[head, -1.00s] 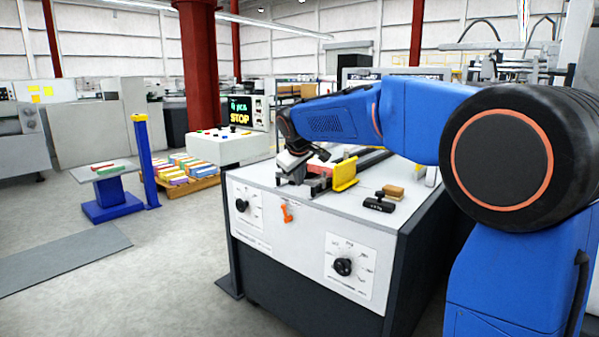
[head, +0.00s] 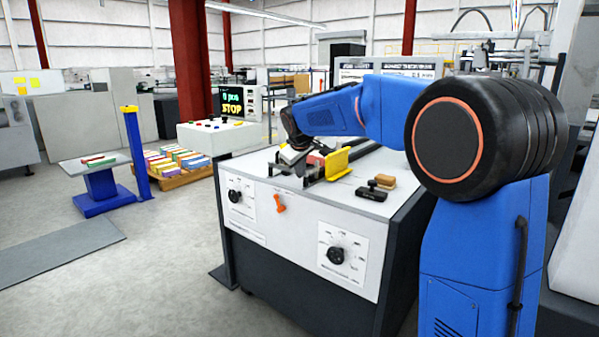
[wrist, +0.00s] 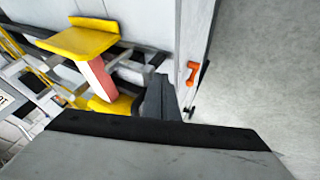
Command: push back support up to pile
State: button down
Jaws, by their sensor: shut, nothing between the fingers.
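The yellow back support (head: 338,163) stands on top of the white machine, an L-shaped plate on a dark rail. It also shows in the wrist view (wrist: 80,41) at upper left. A small red-and-white pile (wrist: 97,77) appears right beside it; in the head view its red part (head: 315,160) is mostly hidden by my gripper and the support. I cannot tell whether pile and support touch. My gripper (head: 291,158) is shut and empty, low over the machine top, left of the pile. Its dark fingers (wrist: 160,100) show in the wrist view, apart from the yellow support.
A black-handled tool (head: 372,191) and a tan block (head: 382,180) lie on the machine top, right of the support. An orange handle (head: 280,203) and knobs are on its front. A pallet of coloured cartons (head: 175,166) stands left; the floor there is mostly clear.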

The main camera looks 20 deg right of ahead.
aim_at(314, 168)
jog(key=w+d, duration=0.1)
jog(key=d, duration=0.1)
jog(key=w+d, duration=0.3)
jog(key=d, duration=0.1)
jog(key=shift+w+d, duration=0.25)
jog(key=shift+w, duration=0.1)
